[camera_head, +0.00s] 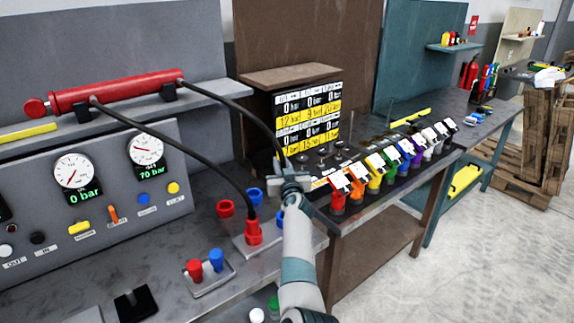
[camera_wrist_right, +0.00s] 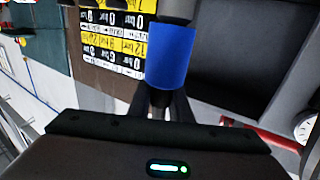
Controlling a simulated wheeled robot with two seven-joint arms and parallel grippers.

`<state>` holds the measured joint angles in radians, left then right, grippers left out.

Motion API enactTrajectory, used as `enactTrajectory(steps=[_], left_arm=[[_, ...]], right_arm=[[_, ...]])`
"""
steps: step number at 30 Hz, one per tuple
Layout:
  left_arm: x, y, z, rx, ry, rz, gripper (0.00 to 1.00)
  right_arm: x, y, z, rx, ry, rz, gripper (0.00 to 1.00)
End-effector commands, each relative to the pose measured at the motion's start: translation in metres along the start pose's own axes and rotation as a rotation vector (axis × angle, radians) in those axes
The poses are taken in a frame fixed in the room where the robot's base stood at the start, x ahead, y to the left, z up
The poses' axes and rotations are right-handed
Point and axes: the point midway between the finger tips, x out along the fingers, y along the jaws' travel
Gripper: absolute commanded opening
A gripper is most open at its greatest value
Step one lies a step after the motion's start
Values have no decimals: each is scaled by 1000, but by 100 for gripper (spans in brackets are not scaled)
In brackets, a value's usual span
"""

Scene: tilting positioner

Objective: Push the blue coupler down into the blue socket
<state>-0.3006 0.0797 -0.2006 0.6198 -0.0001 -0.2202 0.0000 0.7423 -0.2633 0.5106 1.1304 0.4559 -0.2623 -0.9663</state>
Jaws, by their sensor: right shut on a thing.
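The blue coupler (camera_wrist_right: 172,57) fills the space at the fingertips in the right wrist view, below a grey end piece. My right gripper (camera_head: 291,181) is shut on it, raised above the bench; its fingers show in the wrist view (camera_wrist_right: 160,103). In the head view the gripper hides most of the coupler, and a black hose runs down to it. A blue fitting (camera_head: 281,217), probably the blue socket, stands on the grey plate (camera_head: 270,243), partly hidden by my right arm. It is apart from and below the gripper. My left gripper is not in view.
A red coupler (camera_head: 253,233) with a hose stands upright on the same plate. Red (camera_head: 225,208) and blue (camera_head: 254,196) cups stand behind. A small plate with a red and a blue piece (camera_head: 216,260) lies in front. The gauge panel (camera_head: 100,185) stands left.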

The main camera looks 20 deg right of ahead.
Motion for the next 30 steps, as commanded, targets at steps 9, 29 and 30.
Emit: enactTrajectory(steps=[9, 29, 30], left_arm=[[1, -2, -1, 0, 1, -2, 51], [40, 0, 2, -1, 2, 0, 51], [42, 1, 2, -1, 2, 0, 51]], right_arm=[[0, 2, 2, -3, 1, 3, 0], [0, 2, 50, -2, 1, 3, 0], [0, 2, 52, -2, 1, 3, 0]])
